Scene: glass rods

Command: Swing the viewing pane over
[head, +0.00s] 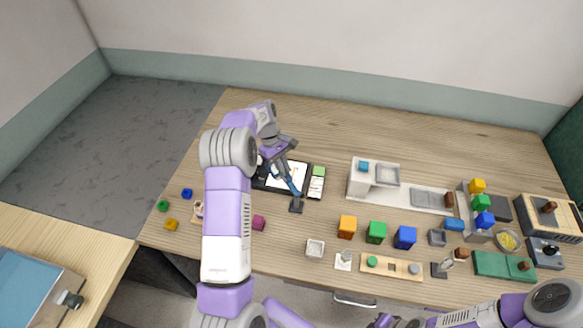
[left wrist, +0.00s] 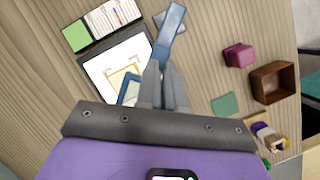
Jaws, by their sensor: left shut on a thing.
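The viewing pane's blue arm (head: 293,187) stands on a small dark base (head: 296,207) in the head view. In the left wrist view the blue arm (left wrist: 171,32) runs from its base down between my fingers. Part of a blue-edged pane (left wrist: 127,93) shows beside the fingers, over a white sheet with a yellowish outline (left wrist: 103,72) on a dark board. My left gripper (head: 283,168) is shut on the blue arm above the board; the fingers (left wrist: 162,72) hide much of the pane. My right arm enters at the bottom right; its gripper is not clearly visible.
A green card and a printed card (head: 317,184) lie on the board's right. A magenta block (head: 258,223) and a brown open box (left wrist: 273,83) are nearby. Coloured cubes (head: 376,232) and a white stand (head: 375,178) are to the right. The table's back strip is clear.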

